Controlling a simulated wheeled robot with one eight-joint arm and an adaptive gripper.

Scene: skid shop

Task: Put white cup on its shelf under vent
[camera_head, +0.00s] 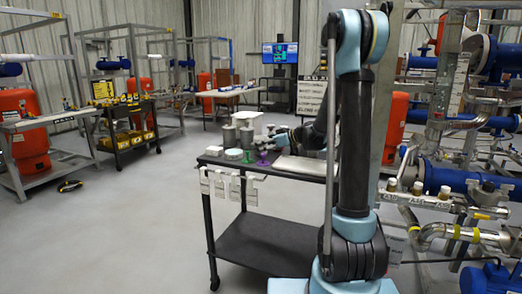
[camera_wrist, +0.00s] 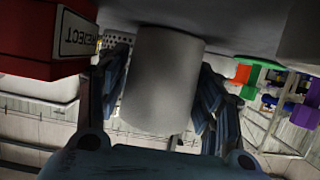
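A plain whitish-grey cylinder, which looks like the white cup (camera_wrist: 162,80), fills the middle of the wrist view. My gripper (camera_wrist: 162,95) has one dark blue finger on each side of it, close to its walls. Whether both fingers press on it is not clear. The cup's far end meets a grey surface at the top of this tilted view. In the head view my gripper (camera_head: 283,138) is low over the far part of the dark cart (camera_head: 290,168), and the cup there cannot be told apart. I cannot make out the vent or its shelf.
A red REJECT box (camera_wrist: 45,40) is close beside my left finger. Green (camera_wrist: 250,78) and purple (camera_wrist: 313,95) pieces are at right. Pipework fills the head view's right.

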